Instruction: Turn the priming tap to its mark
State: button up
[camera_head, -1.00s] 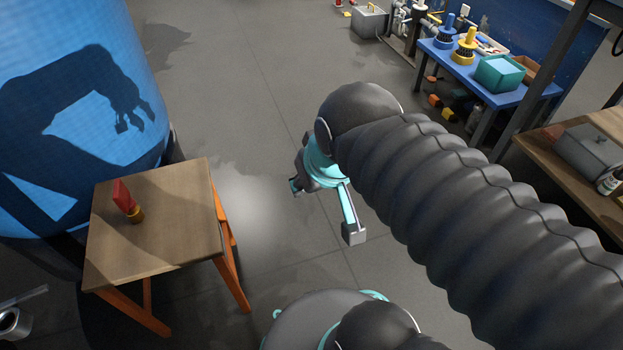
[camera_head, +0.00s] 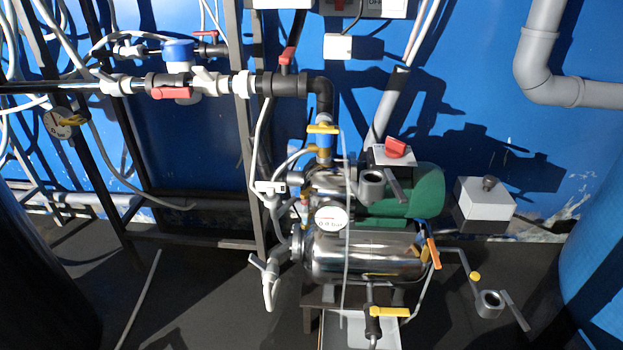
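A pump set stands against the blue wall, with a green motor (camera_head: 415,195) and a shiny steel tank (camera_head: 365,258) below it. Several taps sit on it: a yellow-handled tap (camera_head: 322,128) on the upright pipe above the pump, an orange-handled lever (camera_head: 433,253) at the tank's right end, and a yellow-handled tap (camera_head: 390,312) below the tank. I cannot tell which is the priming tap, and I cannot make out its mark. A pressure gauge (camera_head: 331,220) is on the front. My gripper is not in view.
Pipework at upper left carries red-handled valves, one upright (camera_head: 287,56) and one level (camera_head: 172,93). A red switch (camera_head: 395,148) sits above the motor. A grey box (camera_head: 484,203) is to the right. Dark floor shows at lower left; a blue tank (camera_head: 598,250) edges the right.

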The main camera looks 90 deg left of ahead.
aim_at(271, 189)
jog(key=u, duration=3.2)
jog(key=k, duration=0.6)
jog(key=u, duration=0.95)
jog(key=i, duration=1.9)
jog(key=z, duration=0.85)
